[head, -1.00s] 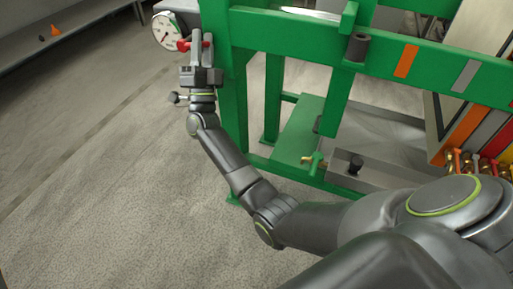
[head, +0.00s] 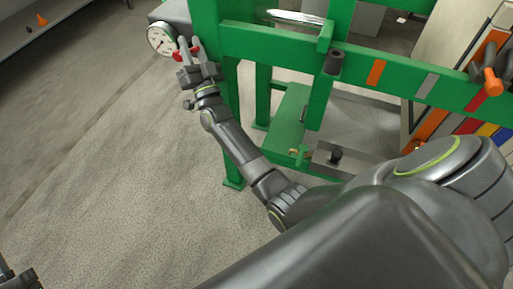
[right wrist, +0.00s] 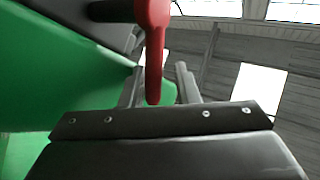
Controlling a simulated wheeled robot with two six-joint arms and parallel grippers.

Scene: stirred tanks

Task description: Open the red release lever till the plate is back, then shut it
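The red release lever (head: 182,54) is on the green frame's left post, just below a round white dial gauge (head: 161,38). My right gripper (head: 203,49) is at the lever with its fingers apart. In the right wrist view, the red lever (right wrist: 154,50) hangs down between the two grey fingers (right wrist: 160,85), with a visible gap to the right finger. Contact with the left finger cannot be told. My left gripper (head: 15,278) shows only partly in the bottom left corner; its fingertips are unclear. I cannot tell which part is the plate.
The green frame (head: 272,43) runs across the upper picture. A dark knob (head: 334,62) and an orange-tipped handle (head: 490,82) are on it. A shelf with a small orange cone (head: 42,20) is far left. The floor at left is clear.

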